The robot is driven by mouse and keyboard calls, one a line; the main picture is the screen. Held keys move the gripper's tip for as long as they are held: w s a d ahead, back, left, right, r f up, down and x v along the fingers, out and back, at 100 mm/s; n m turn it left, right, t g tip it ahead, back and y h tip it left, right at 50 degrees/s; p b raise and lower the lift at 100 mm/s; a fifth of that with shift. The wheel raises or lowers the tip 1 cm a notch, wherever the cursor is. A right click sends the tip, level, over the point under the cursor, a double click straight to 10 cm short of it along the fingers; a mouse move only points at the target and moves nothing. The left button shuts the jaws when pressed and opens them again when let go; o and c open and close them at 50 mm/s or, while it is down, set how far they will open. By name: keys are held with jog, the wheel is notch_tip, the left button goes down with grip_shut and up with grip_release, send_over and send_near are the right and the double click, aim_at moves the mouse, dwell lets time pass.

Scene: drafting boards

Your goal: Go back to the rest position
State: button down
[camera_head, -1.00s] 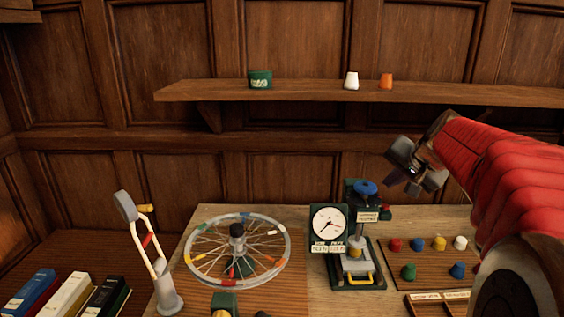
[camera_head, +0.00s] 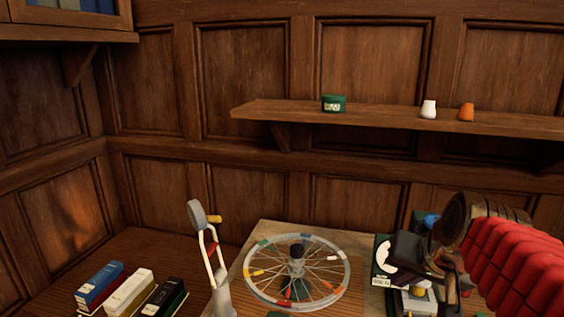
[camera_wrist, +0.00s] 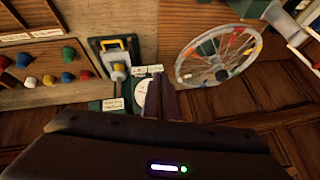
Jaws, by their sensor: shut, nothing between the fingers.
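My gripper (camera_head: 436,262) is on the right in the head view, at the end of my red-sleeved arm. It is shut and empty, its dark fingers close together in the wrist view (camera_wrist: 163,98). It is in front of the dial instrument (camera_head: 384,258) and hides much of it. The instrument, with its white dial and yellow handle, also shows in the wrist view (camera_wrist: 117,75), beyond the fingers. I cannot tell the exact gap between them.
A spoked wheel (camera_head: 345,285) lies on the board left of my gripper, beside an upright lever (camera_head: 218,270). Books (camera_head: 130,291) lie at lower left. A wall shelf (camera_head: 390,116) holds a green tin (camera_head: 334,103). A pegboard (camera_wrist: 40,95) shows in the wrist view.

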jog(key=s+a+f+n, duration=0.2)
jog(key=s+a+f, duration=0.1)
jog(key=s, duration=0.3)
jog(key=s+a+f+n+g, duration=0.1)
jog(key=s+a+f+n, duration=0.1)
jog(key=s+a+f, duration=0.2)
jog(key=s, duration=0.3)
jog(key=shift+f+n, duration=0.3)
jog(key=shift+f, duration=0.05)
